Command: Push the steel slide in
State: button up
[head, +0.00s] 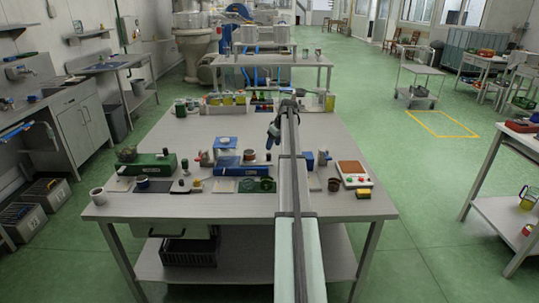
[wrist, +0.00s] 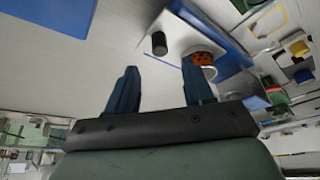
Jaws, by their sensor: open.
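My gripper (head: 272,134) hangs above the middle of the workbench in the head view, tilted, near the far side of the blue device (head: 240,164). In the wrist view my gripper (wrist: 158,64) has its two dark blue fingers apart, with nothing between them. I cannot make out the steel slide for certain in either view; the devices are small and my arm hides part of the bench. A green device (head: 147,164) stands at the left. The wrist view shows a black cylinder (wrist: 159,43) and an orange perforated round piece (wrist: 202,58) beyond the fingertips.
The workbench (head: 150,206) has small parts along its near edge. A control box (head: 353,173) with an orange-brown top stands to the right of my arm.

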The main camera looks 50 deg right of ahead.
aim_at(269, 155)
jog(key=x, duration=0.7)
jog(key=shift+f, duration=0.2)
grip_shut()
jog(key=shift+w, duration=0.1)
dwell(0.4)
